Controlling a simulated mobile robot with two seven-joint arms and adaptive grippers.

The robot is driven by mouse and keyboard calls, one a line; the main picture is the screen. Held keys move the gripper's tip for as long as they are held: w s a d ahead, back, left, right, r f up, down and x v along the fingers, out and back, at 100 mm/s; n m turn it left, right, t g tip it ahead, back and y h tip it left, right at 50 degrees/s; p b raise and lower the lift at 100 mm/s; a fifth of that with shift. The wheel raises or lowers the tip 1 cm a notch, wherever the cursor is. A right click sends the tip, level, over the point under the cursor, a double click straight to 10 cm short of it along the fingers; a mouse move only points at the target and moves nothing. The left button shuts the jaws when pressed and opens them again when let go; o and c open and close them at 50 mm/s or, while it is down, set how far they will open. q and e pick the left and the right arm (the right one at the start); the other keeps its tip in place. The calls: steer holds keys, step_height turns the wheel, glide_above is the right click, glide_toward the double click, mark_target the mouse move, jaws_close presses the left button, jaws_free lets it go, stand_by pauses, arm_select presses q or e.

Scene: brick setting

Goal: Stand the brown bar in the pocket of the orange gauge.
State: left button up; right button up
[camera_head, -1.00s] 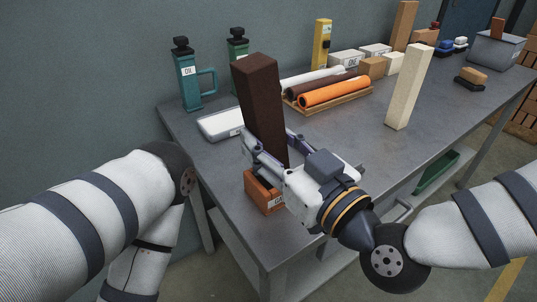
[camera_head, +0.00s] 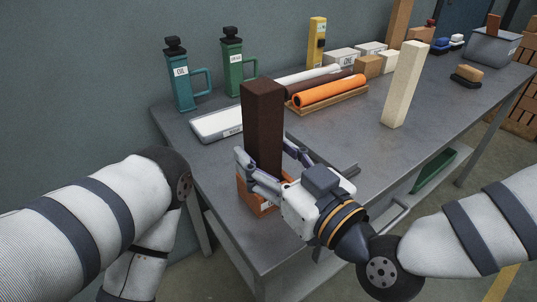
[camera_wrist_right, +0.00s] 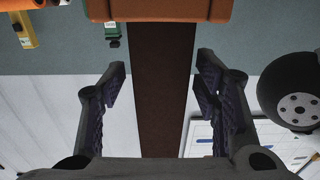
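The brown bar (camera_head: 263,118) stands upright at the orange gauge (camera_head: 252,198), near the table's front left corner. Its lower end is hidden behind the gauge and my fingers, so its depth in the pocket cannot be seen. My right gripper (camera_head: 263,148) has a finger on each side of the bar, close above the gauge.
A white box (camera_head: 216,124), a teal oil can (camera_head: 182,82) and a green can (camera_head: 233,58) stand behind the bar. A rack holds rolls, one orange (camera_head: 330,91). A cream bar (camera_head: 403,85) stands to the right. The table (camera_head: 345,140) between is mostly clear.

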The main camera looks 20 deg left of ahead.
steer(key=shift+r, duration=0.1)
